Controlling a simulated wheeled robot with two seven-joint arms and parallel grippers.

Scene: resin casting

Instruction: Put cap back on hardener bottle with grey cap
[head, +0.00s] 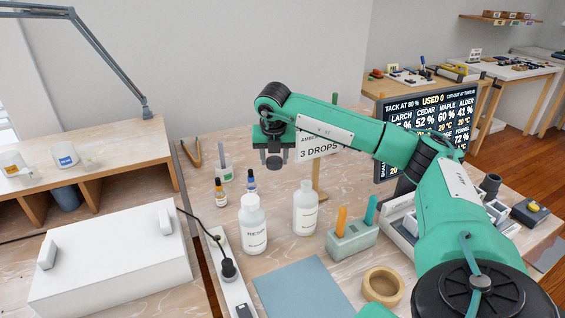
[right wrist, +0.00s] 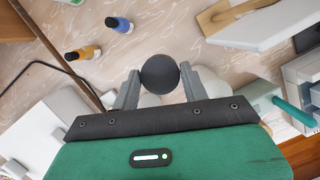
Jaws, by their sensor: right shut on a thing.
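My right gripper (head: 274,160) is shut on the dark grey cap (right wrist: 160,74), which shows round between the two fingers in the right wrist view. The gripper points down and holds the cap in the air, above and left of the hardener bottle in the head view. The hardener bottle (head: 305,210) is white, stands upright on the table and has a bare narrow neck. The resin bottle (head: 253,228), white with a white cap, stands to its left. In the right wrist view, pale bottle shapes are partly hidden behind the cap and fingers. My left gripper is not in view.
Two small dropper bottles, amber (head: 221,193) and blue (head: 251,181), stand behind the resin bottle. A sign on a post (head: 317,175) is behind the hardener bottle. A grey block (head: 352,240) with orange and teal sticks, a tape roll (head: 383,285) and a blue mat (head: 303,288) lie nearer.

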